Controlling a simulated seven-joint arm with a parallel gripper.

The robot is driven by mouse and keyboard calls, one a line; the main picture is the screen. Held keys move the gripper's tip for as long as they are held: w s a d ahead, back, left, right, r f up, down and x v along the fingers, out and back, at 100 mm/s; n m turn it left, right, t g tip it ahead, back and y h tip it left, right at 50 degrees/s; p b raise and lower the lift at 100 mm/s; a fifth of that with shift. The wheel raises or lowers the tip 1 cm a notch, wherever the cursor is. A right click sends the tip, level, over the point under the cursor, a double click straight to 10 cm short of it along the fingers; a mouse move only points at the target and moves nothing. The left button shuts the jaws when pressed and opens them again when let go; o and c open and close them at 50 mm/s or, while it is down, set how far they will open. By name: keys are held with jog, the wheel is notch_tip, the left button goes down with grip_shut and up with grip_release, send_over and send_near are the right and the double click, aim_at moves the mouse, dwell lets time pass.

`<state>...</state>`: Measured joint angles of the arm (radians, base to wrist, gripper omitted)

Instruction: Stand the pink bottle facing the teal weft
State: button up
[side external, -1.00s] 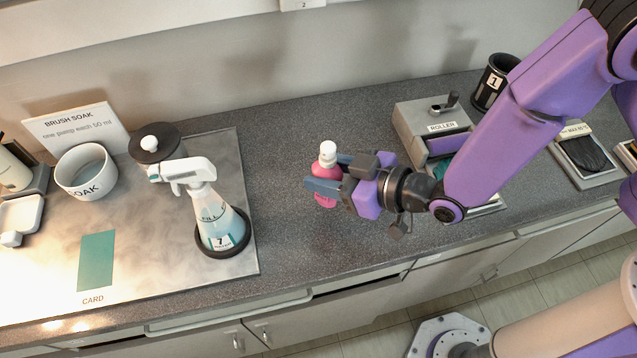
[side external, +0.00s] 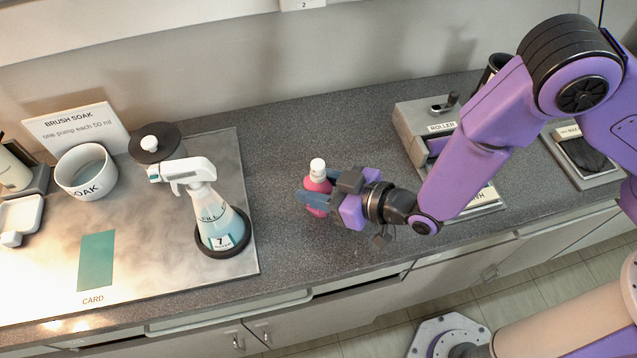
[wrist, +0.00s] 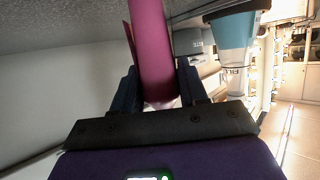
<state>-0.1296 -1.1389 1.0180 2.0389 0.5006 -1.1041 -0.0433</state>
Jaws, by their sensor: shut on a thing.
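The pink bottle (side external: 317,186) with a white cap is between the fingers of my gripper (side external: 318,199), over the bare counter right of the grey board. It looks close to upright. Its lower part is partly hidden by the fingers, and I cannot tell whether it touches the counter. In the wrist view the pink body (wrist: 152,50) runs between the two dark fingers. I cannot make out the teal weft; my arm covers much of the labelled tray (side external: 484,199) at the right. A flat teal card (side external: 97,262) lies on the board at the left.
A spray bottle (side external: 215,225) stands in a dark ring on the board (side external: 150,270), left of my gripper. A SOAK bowl (side external: 86,173) and a sign (side external: 75,128) are farther left. The ROLLER box (side external: 410,128) is at the right. Counter behind the pink bottle is clear.

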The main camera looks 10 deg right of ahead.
jog(key=o, duration=1.1)
jog(key=shift+r, duration=0.15)
jog(key=v, duration=1.2)
jog(key=shift+d, duration=0.1)
